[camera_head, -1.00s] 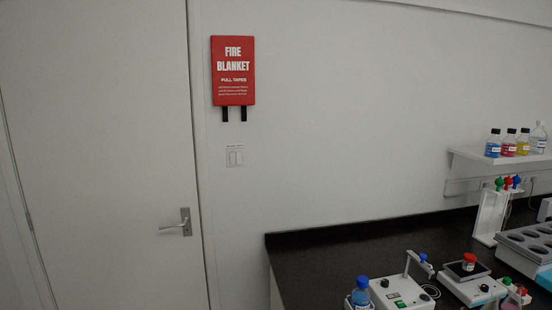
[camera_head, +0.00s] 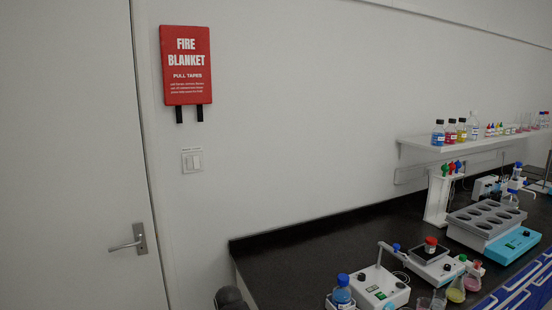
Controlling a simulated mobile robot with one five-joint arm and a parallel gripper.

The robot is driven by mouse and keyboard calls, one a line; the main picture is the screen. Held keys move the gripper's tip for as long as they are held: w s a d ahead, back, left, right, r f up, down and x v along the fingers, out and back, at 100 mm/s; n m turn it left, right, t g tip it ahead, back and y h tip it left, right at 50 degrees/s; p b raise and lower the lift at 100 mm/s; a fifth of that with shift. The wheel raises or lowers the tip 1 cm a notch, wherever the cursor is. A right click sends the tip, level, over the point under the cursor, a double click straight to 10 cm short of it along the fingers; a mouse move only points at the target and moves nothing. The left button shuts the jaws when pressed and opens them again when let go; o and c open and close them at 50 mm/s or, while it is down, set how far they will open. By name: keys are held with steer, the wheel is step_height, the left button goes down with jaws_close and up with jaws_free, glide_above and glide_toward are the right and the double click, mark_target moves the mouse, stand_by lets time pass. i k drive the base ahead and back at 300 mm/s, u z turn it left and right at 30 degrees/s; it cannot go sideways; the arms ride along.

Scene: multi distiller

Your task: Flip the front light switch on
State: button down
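A white light switch plate (camera_head: 192,161) with two rockers side by side is on the wall, below the red fire blanket box and right of the door. A small label sits just above it. The rockers' on or off position is too small to tell. My gripper is not in view. A dark rounded shape (camera_head: 231,298) shows at the bottom edge, left of the bench corner; I cannot tell what it is.
A red fire blanket box (camera_head: 187,66) hangs above the switch. A closed door (camera_head: 75,160) with a lever handle (camera_head: 131,240) is at left. A black bench (camera_head: 310,240) with lab devices and bottles fills the right, under a bottle shelf (camera_head: 450,143). The wall around the switch is clear.

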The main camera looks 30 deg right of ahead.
mark_target(196, 161)
steer(key=z, duration=0.15)
steer(key=k, duration=0.95)
steer(key=u, duration=0.15)
steer(key=i, duration=0.95)
steer(key=z, duration=0.1)
steer(key=k, duration=0.65)
steer(key=u, duration=0.25)
steer(key=i, duration=0.8)
steer(key=u, duration=0.85)
steer(key=i, duration=0.8)
steer(key=u, duration=0.55)
